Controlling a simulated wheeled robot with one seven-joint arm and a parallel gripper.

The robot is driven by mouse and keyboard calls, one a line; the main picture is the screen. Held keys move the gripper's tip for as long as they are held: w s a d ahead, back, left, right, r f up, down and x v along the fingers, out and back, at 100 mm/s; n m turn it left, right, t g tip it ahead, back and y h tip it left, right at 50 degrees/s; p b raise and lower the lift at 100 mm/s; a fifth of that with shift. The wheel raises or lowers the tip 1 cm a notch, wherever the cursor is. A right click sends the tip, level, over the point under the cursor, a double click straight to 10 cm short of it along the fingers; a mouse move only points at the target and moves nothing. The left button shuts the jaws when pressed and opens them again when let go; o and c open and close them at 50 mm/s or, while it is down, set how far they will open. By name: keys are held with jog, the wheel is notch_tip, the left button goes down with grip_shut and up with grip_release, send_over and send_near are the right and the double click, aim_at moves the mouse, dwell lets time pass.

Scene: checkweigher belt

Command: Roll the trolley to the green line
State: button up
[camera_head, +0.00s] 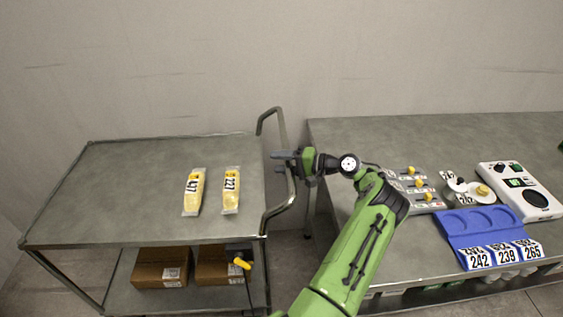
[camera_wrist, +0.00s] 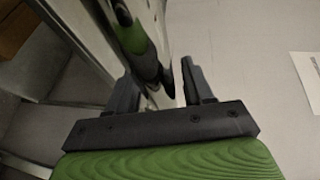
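The grey metal trolley (camera_head: 120,165) stands at the left in the head view, its handle (camera_head: 277,207) on its right side. My gripper (camera_head: 281,161) is at the upright-looking stretch of this handle, with its two fingers apart. In the wrist view my gripper (camera_wrist: 158,80) has a shiny bar between or just beyond its fingers. Whether the fingers press on the bar cannot be told. The green line is not seen in either view.
Two yellow packs, 477 (camera_head: 194,192) and 227 (camera_head: 231,190), lie on the trolley top. Brown boxes (camera_head: 161,268) stand on its lower shelf. Right of the handle is a bench (camera_head: 345,135) with a scale (camera_head: 520,190) and a blue tray (camera_head: 457,222). The wall is close behind.

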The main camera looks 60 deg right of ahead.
jog(key=shift+r, duration=0.1)
jog(key=shift+s+d+r, duration=0.1)
jog(key=shift+s+d, duration=0.1)
jog(key=shift+s, duration=0.15)
jog(key=p+v, duration=0.1)
jog(key=v, duration=1.4)
jog(key=shift+p, duration=0.3)
jog(key=shift+f, duration=0.25)
